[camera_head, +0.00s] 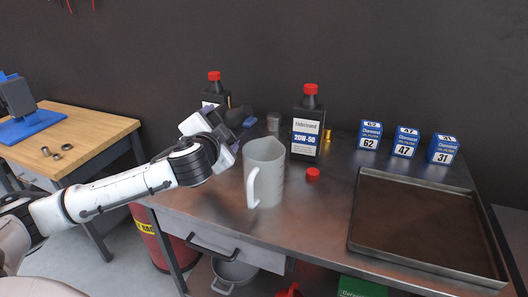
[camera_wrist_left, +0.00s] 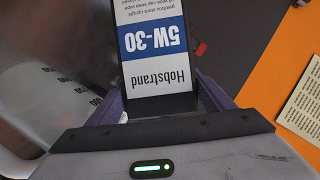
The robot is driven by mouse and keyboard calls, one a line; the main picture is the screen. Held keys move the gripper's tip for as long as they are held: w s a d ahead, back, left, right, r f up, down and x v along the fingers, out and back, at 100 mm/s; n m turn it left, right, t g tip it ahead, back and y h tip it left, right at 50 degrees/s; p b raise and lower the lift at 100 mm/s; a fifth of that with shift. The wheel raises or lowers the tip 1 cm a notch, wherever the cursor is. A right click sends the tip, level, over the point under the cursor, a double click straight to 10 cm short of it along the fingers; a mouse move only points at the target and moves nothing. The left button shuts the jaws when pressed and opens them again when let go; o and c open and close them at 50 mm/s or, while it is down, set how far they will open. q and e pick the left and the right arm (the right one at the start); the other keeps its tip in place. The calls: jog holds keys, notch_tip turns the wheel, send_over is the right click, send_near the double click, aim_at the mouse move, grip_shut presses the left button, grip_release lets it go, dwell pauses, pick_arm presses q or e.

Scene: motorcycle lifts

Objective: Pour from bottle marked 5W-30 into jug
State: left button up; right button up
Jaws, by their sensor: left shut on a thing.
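My left gripper (camera_head: 240,128) is shut on the dark bottle marked 5W-30 (camera_wrist_left: 155,75), whose white and blue label reads upside down in the left wrist view, between the fingers (camera_wrist_left: 160,100). In the head view only a dark part of this bottle shows at the gripper, so its tilt and mouth cannot be made out. The grey translucent jug (camera_head: 266,172) stands upright on the metal bench, just right of my gripper, its handle toward the front. Its marked wall also fills the left of the wrist view (camera_wrist_left: 50,90). My right gripper is not in view.
A 20W-50 bottle (camera_head: 308,125) and another red-capped bottle (camera_head: 214,88) stand behind. A loose red cap (camera_head: 313,174) lies right of the jug. Several blue boxes (camera_head: 371,136) and a wide tray (camera_head: 425,235) occupy the right of the bench (camera_head: 300,225).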

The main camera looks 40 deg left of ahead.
pick_arm(q)
jog(key=shift+a+f+m+y+b, duration=0.3)
jog(key=shift+f+m+b, duration=0.1)
jog(key=shift+f+b, duration=0.35)
jog(key=shift+a+f+m+y+b, duration=0.15)
jog(key=shift+f+m+y+b, duration=0.3)
jog(key=shift+b, duration=0.5)
jog(key=shift+s+a+f+m+t+b, duration=0.1)
jog(key=shift+a+m+t+b, duration=0.1)
jog(key=shift+m+t+b, duration=0.35)
dwell(0.9)
jog(key=shift+d+r+m+y+p, duration=0.45)
jog(key=shift+d+r+m+p, duration=0.25)
jog(key=shift+m, duration=0.2)
dwell(4.0)
